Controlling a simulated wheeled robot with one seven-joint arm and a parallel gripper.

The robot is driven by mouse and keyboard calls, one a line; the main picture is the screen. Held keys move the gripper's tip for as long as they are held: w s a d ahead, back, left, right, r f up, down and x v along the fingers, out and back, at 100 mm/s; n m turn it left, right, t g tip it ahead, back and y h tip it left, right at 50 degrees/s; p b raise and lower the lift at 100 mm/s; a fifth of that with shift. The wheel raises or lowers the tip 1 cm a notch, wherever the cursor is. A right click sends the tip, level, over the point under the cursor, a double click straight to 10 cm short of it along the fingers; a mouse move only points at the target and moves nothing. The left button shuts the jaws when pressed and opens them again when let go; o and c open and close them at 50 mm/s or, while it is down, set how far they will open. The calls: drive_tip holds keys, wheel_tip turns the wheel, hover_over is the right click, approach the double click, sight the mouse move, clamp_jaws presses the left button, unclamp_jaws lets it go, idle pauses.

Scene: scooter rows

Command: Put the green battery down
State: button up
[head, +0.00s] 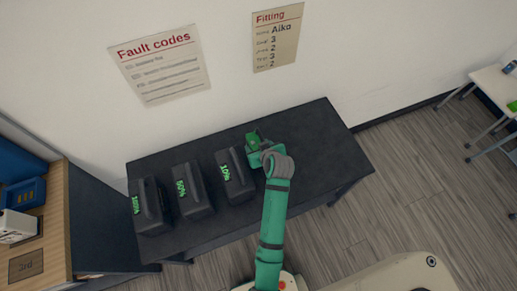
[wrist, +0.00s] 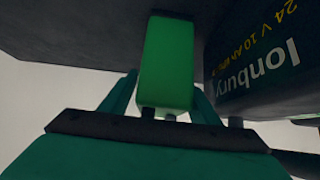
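The green battery (wrist: 165,65) is a bright green block between my two fingers in the wrist view, and its far end is close to a dark surface. In the head view its green top (head: 253,139) shows at my gripper (head: 259,150), over the black table (head: 305,135). My gripper, also in the wrist view (wrist: 162,100), is shut on it. I cannot tell whether the battery touches the table.
Three black units with green figures, left (head: 152,207), middle (head: 192,192) and right (head: 235,176), stand in a row left of my gripper. A lettered black side (wrist: 260,70) is close beside the battery. The table's right part is clear.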

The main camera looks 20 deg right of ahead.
drive_tip(key=c, duration=0.5)
drive_tip(key=shift+a, duration=0.45)
clamp_jaws()
drive_tip(key=shift+w+r, duration=0.15)
drive_tip(key=shift+d, duration=0.1)
